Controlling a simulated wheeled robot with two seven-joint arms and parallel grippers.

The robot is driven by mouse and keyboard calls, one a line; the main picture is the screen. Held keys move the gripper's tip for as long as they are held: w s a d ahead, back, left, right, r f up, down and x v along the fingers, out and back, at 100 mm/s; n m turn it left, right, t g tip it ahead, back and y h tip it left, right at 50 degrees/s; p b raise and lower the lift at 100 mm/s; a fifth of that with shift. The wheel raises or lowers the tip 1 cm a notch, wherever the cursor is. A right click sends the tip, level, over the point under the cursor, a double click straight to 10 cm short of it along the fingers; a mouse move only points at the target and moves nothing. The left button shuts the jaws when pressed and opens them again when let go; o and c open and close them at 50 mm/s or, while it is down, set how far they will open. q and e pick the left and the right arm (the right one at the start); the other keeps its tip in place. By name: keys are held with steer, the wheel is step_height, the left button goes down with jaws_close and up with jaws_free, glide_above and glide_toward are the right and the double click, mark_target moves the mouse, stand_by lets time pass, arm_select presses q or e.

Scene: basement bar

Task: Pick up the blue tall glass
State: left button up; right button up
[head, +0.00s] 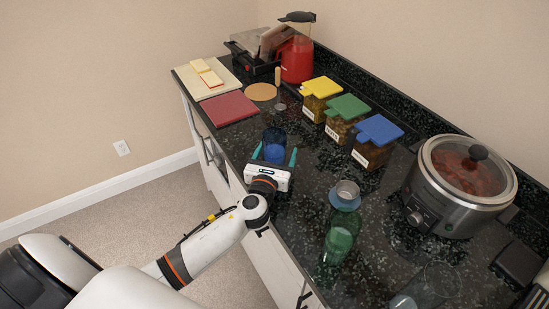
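The blue tall glass (274,153) stands on the dark speckled counter near its front edge. It looks bright blue low down and darker, see-through blue toward the top. My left gripper (275,154) reaches in from the front with its teal fingers apart, one on each side of the glass. A small gap seems to show between each finger and the glass. The gripper's white body hides the foot of the glass. My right gripper is not in view.
Three lidded spice containers, yellow (321,88), green (348,107) and blue (379,130), stand behind right. A red board (228,108) lies left.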

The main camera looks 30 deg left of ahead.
mark_target(277, 136)
arm_select(q)
steer(key=c, duration=1.4)
steer(key=shift+r, duration=0.15)
steer(key=shift+r+p, duration=0.7)
steer(key=shift+r, duration=1.85)
steer(key=shift+r+p, duration=0.35)
steer(key=shift+r, duration=2)
